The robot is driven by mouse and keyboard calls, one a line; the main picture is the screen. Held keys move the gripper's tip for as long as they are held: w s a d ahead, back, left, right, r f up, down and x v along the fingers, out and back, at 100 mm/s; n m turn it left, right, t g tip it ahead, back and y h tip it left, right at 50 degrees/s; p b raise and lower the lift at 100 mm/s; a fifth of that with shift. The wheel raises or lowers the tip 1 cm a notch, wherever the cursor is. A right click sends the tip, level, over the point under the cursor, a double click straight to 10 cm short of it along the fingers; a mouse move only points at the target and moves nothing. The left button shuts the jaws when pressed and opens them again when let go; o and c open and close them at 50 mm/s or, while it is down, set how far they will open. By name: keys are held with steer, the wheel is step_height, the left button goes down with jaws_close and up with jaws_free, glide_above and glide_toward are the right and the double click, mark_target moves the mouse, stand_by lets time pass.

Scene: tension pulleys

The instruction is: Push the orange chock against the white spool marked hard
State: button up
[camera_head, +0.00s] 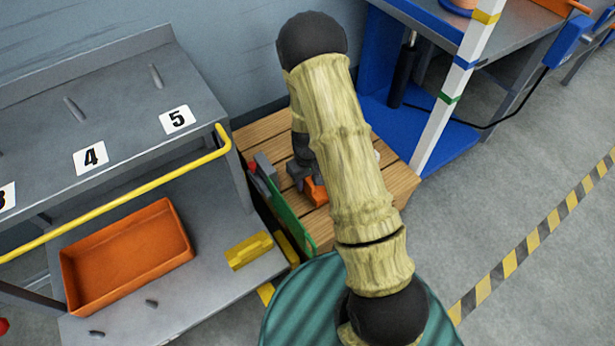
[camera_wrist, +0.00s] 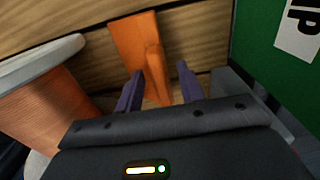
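The orange chock (camera_wrist: 132,40) lies on wooden slats, with its upright grip rising toward my gripper (camera_wrist: 160,72). My purple fingers are apart, one on each side of that grip, with gaps visible. In the head view the chock (camera_head: 316,192) shows just below my gripper (camera_head: 303,178), partly covered by my arm. A spool with a white flange (camera_wrist: 42,60) and orange winding (camera_wrist: 45,112) is left of the chock in the wrist view, apart from it. No hardness mark on it is readable. In the head view my arm hides the spool's place.
The wooden pallet (camera_head: 262,137) bears these things. A green board (camera_wrist: 270,38) with a white label stands close right of my gripper in the wrist view. A grey bench (camera_head: 120,85) with a yellow rail and an orange tray (camera_head: 125,255) is at left. A blue frame (camera_head: 375,120) is behind.

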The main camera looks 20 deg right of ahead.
jaws_close()
steer(key=shift+w+d+p, duration=0.2)
steer(key=shift+w+d, duration=0.1)
steer(key=shift+d, duration=0.55)
steer(key=shift+w+d+p, duration=0.15)
steer(key=shift+w+d, duration=0.1)
steer(key=shift+d, duration=0.6)
steer(key=shift+w+d+p, duration=0.2)
steer(key=shift+w+d, duration=0.1)
steer(key=shift+d, duration=0.55)
stand_by(0.5)
jaws_free()
steer(key=shift+r, duration=0.1)
step_height(320, 180, up, 17)
steer(key=p, duration=0.8)
steer(key=shift+r+p, duration=0.15)
steer(key=shift+p, duration=0.25)
